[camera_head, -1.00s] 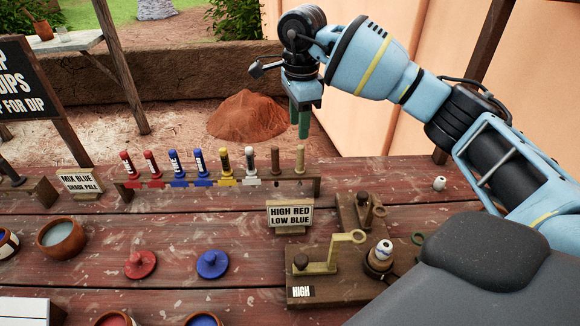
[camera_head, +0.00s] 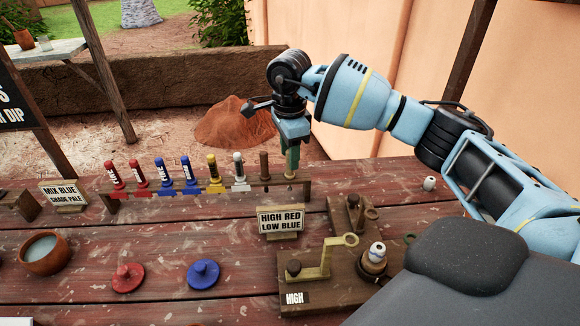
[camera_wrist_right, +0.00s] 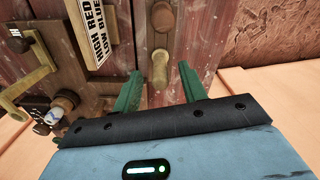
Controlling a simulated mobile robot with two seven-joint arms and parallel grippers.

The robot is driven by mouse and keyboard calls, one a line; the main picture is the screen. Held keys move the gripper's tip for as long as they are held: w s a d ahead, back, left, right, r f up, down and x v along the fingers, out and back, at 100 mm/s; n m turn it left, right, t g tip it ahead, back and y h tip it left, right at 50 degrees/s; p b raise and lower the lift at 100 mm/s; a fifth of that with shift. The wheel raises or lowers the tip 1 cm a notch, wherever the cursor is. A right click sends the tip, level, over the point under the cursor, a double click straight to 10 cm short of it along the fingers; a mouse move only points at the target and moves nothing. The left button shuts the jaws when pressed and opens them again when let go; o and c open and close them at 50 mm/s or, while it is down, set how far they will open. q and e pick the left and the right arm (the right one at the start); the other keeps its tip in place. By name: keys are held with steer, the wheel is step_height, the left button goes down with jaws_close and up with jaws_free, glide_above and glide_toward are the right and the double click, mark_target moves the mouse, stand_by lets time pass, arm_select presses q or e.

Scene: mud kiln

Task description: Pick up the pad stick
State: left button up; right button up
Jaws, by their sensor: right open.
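A rack (camera_head: 315,191) on the table holds several upright sticks. The two at its right end are plain brown: a darker one (camera_head: 264,166) and a lighter tan one (camera_head: 291,178), which is likely the pad stick. My right gripper (camera_head: 293,160) is open and lowered over the tan stick, hiding its upper part. In the right wrist view the gripper (camera_wrist_right: 160,84) has its two green fingers apart, with the tan stick (camera_wrist_right: 160,74) between them. The darker stick (camera_wrist_right: 162,16) stands just beyond the fingers. My left gripper is out of view.
Left of the brown sticks stand red, blue, yellow and white labelled sticks. A "HIGH RED LOW BLUE" sign (camera_head: 281,221) and a wooden stand with a lever (camera_head: 325,259) are in front. Red (camera_head: 128,277) and blue (camera_head: 204,274) lids lie near a bowl (camera_head: 45,252).

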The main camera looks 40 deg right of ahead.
steer(key=shift+f, duration=1.25)
steer(key=shift+c, duration=0.4)
jaws_close()
steer(key=shift+r, duration=0.1)
step_height(320, 180, up, 10)
steer(key=shift+f, duration=0.1)
